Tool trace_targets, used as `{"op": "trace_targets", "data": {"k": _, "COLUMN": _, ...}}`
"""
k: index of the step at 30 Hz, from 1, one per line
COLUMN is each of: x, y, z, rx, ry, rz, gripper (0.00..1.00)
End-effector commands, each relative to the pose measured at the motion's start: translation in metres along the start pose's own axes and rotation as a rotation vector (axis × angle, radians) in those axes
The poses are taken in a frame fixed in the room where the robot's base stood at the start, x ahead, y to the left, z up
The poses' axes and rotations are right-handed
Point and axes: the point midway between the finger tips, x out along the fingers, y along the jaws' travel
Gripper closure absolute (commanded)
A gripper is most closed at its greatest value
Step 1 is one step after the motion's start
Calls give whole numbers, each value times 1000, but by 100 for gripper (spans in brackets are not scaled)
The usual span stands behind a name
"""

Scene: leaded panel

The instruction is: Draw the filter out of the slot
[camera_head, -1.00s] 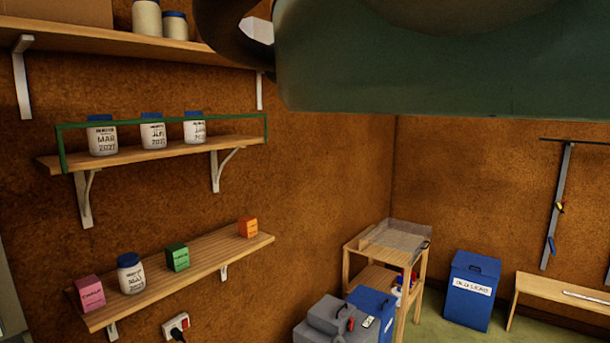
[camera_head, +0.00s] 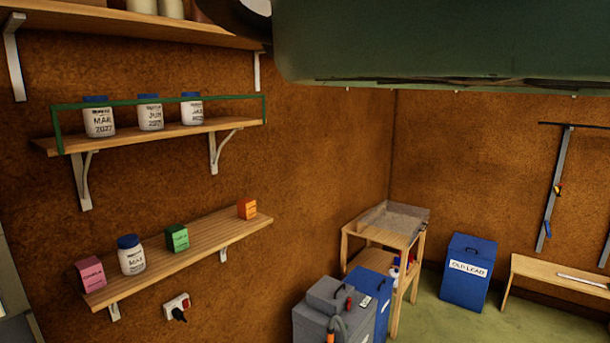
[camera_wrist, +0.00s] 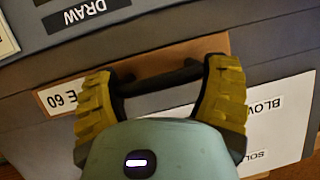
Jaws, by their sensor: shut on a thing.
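My gripper (camera_wrist: 163,82) shows in the wrist view with its two yellow-padded fingers at either end of a dark handle (camera_wrist: 158,83). It is shut on this handle. The handle stands in front of a brown panel (camera_wrist: 185,55), seemingly the filter's front, with a partly hidden label ending in "E 60". The panel sits among grey surfaces of a housing (camera_wrist: 275,45) with a "DRAW" label above. How far the filter stands out of its slot cannot be told. My gripper does not clearly show in the head view.
In the head view a grey box (camera_head: 318,325) stands beside a blue box (camera_head: 372,285). Behind are a wooden stand (camera_head: 412,250), a blue "OLD LEAD" bin (camera_head: 468,285) and a low bench (camera_head: 560,272). Shelves with jars (camera_head: 132,262) line the left wall.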

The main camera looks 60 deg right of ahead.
Motion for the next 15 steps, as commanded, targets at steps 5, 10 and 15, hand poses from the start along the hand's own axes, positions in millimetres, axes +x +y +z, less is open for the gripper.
{"op": "trace_targets", "data": {"k": 5, "x": -7, "y": 0, "z": 2, "rx": -2, "ry": 3, "rz": 2, "gripper": 67}}
{"op": "trace_targets", "data": {"k": 10, "x": -12, "y": -1, "z": 5, "rx": -3, "ry": 2, "rz": 0, "gripper": 67}}
{"op": "trace_targets", "data": {"k": 15, "x": -18, "y": -2, "z": 8, "rx": -3, "ry": 0, "rz": -1, "gripper": 67}}
